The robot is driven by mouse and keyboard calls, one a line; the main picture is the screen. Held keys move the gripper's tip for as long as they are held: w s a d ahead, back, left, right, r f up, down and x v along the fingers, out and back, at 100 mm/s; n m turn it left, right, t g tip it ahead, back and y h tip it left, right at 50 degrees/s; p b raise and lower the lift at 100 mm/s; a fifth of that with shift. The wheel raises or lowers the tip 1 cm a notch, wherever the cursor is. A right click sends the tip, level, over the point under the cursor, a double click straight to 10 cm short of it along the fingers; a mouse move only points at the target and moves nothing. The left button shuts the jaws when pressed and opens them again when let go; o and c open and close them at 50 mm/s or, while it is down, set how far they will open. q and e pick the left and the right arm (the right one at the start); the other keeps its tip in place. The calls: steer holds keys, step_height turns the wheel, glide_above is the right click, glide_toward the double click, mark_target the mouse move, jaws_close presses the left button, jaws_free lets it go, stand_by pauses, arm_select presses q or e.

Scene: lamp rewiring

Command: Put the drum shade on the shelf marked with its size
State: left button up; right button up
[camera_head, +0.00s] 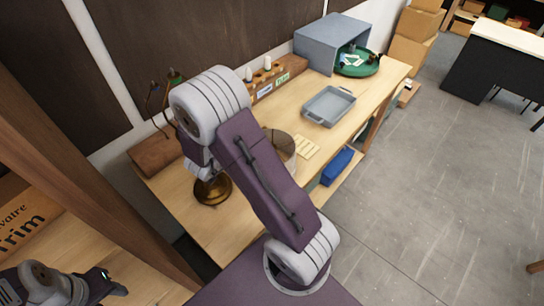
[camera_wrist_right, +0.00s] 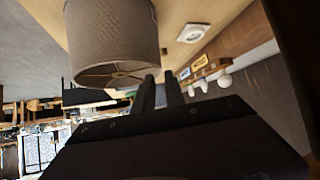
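The drum shade (camera_wrist_right: 112,35), a grey-beige fabric cylinder, fills the upper left of the right wrist view, its open end facing the camera. In the head view only part of the shade (camera_head: 282,146) shows behind my right arm, over the workbench. My right gripper (camera_wrist_right: 161,76) has its two fingers at the shade's rim, with a narrow gap between them. I cannot tell whether they pinch the wall; my arm hides the gripper in the head view. My left gripper (camera_head: 117,289) is at the lower left, away from the shade. I see no readable size-marked shelf.
A brass lamp base (camera_head: 212,189) stands on the workbench (camera_head: 235,235) left of my right arm.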

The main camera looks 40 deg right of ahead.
steer(key=x, duration=0.6)
steer(key=shift+r, duration=0.1)
steer(key=shift+d, duration=0.1)
steer(key=shift+s, duration=0.1)
steer(key=shift+f, duration=0.25)
jaws_close()
arm_select(q)
steer(key=shift+s+d, duration=0.1)
arm_select(e)
steer(key=shift+s+f, duration=0.15)
stand_by(0.5)
